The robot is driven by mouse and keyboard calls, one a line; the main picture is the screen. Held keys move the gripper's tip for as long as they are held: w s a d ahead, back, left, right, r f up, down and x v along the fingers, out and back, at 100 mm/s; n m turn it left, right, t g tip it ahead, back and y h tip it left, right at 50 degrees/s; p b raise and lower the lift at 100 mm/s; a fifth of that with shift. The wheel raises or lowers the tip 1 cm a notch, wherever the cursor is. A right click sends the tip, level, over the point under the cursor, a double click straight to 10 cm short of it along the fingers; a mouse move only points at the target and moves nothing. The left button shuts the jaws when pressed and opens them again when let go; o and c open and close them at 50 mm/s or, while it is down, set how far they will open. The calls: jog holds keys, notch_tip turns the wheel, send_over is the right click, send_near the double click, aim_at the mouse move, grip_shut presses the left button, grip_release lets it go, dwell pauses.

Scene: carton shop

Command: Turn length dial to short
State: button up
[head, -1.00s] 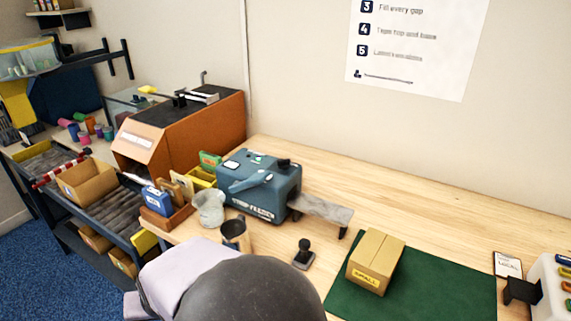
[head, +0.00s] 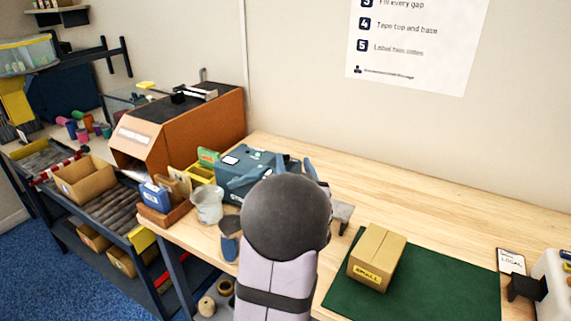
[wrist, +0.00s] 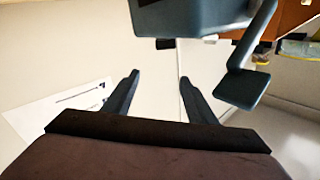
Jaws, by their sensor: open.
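The blue tape feeder (head: 232,160) stands on the bench, its right part hidden behind my arm in the head view. Its length dial cannot be made out in either current view. My gripper (head: 296,164) shows only as blue-grey finger parts beyond my dark wrist, by the feeder's right side. In the wrist view my gripper (wrist: 159,75) is open, with nothing between its fingers. The feeder's blue body (wrist: 195,15) fills the top there, and its lever with a flat paddle (wrist: 242,88) lies right of the fingers, apart from them.
A small carton (head: 377,257) sits on a green mat (head: 435,285) to the right. A pale cup (head: 207,204) and a dark mug (head: 229,245) stand left of my arm. An orange-brown machine (head: 190,125) is behind. The bench's back right is clear.

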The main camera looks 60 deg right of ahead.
aim_at(284, 156)
jog(key=shift+w+d+f+n+t+y+p, duration=0.35)
jog(key=shift+w+d+f+n, duration=0.2)
jog(key=shift+w+d+n, duration=0.3)
jog(key=shift+w+d+f+n+t+y+p, duration=0.25)
jog(key=shift+w+d+f+n+p, duration=0.35)
jog(key=shift+w+d, duration=0.45)
jog(key=shift+w+d+f+n+t+y+p, duration=0.3)
jog(key=shift+w+d+f+n, duration=0.25)
jog(key=shift+w+d+n, duration=0.4)
jog(key=shift+a, duration=0.15)
jog(key=shift+c, duration=0.7)
jog(key=c, duration=0.9)
